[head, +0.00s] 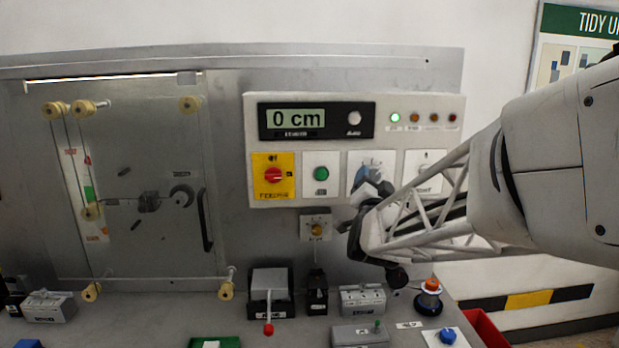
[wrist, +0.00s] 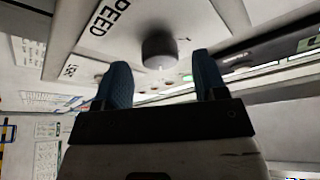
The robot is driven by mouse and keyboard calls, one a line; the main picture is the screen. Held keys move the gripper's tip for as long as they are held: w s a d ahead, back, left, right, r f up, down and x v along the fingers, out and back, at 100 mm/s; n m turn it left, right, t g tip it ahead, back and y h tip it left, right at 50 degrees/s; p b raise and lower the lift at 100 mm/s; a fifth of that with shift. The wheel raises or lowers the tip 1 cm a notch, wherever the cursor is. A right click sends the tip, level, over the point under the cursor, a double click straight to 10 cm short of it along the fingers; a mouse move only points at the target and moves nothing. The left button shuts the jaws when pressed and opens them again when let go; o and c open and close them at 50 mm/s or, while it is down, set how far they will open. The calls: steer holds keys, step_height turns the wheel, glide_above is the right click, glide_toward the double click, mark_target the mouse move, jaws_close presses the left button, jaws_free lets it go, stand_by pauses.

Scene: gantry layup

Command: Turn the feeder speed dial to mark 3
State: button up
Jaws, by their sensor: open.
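The feeder speed dial (wrist: 160,47) shows in the wrist view as a dark round knob on a pale plate, with part of the word "SPEED" beside it. In the head view the dial (head: 370,170) looks blue-grey on a white plate, partly covered by my gripper; its setting cannot be read. My gripper (wrist: 161,72) is open, with its two blue fingers apart. The knob appears between and just beyond the fingertips, with visible gaps on both sides. In the head view my gripper (head: 366,205) is in front of the panel, at the dial's lower right.
The display (head: 295,118) reads 0 cm. A red knob on a yellow plate (head: 273,176) and a green button (head: 321,173) are left of the dial. A small yellow knob (head: 316,229) is below.

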steer(key=v, duration=0.6)
steer(key=shift+s+f, duration=0.1)
stand_by(0.6)
steer(key=s+f+n+g+y, duration=0.1)
steer(key=s+f+n+g, duration=0.2)
steer(key=s+g, duration=0.3)
steer(key=s+f+n+g+y, duration=0.2)
steer(key=s+f+g, duration=0.3)
steer(key=s, duration=1)
steer(key=s+a+f+n+g+y, duration=0.1)
steer(key=s+f+n+g, duration=0.3)
steer(key=s+g, duration=0.3)
steer(key=s, duration=0.3)
steer(key=shift+s+n+y, duration=0.15)
steer(key=shift+n+y, duration=0.15)
steer(key=shift+n, duration=0.1)
